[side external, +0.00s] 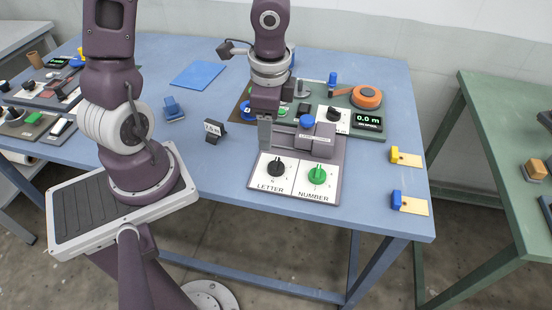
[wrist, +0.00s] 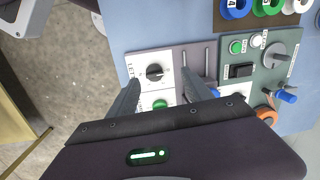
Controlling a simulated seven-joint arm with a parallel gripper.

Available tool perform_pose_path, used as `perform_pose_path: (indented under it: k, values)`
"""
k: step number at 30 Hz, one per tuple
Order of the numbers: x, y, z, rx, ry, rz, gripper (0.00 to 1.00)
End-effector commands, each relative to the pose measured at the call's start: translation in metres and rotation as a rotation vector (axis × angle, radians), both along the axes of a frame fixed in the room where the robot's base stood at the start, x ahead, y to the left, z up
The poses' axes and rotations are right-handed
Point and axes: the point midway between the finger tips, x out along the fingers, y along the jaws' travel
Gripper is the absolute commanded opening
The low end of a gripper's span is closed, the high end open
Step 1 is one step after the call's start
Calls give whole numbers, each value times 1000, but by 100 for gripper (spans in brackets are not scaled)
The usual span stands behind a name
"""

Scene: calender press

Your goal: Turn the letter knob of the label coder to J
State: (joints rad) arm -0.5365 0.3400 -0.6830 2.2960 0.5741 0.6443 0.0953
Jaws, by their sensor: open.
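The label coder (side external: 333,186) is a grey unit near the table's front edge with two white dial plates. Its black LETTER knob (side external: 278,168) is on the left and its green NUMBER knob (side external: 317,175) on the right. In the wrist view the LETTER knob (wrist: 155,71) shows a pale pointer mark; the letter it points to is too small to read. The green knob (wrist: 160,104) shows below it. My gripper (side external: 265,146) is open and empty, above the coder. In the wrist view its fingertips (wrist: 161,76) appear either side of the LETTER knob, apart from it.
Behind the coder are a grey-green panel with a display (side external: 369,120) and an orange reel (side external: 367,96). A block with a blue knob (side external: 307,121) stands on the coder's back. A small sign (side external: 214,130) stands left. The table in front of that sign is clear.

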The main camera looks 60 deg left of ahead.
Motion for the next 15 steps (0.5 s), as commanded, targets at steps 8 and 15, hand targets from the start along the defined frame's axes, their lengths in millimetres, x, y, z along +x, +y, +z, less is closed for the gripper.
perform_pose_path:
  k: [8,15]
  values:
    - [10,-16,-38,-120,36,-105,59]
    - [10,-16,-84,-118,36,-104,59]
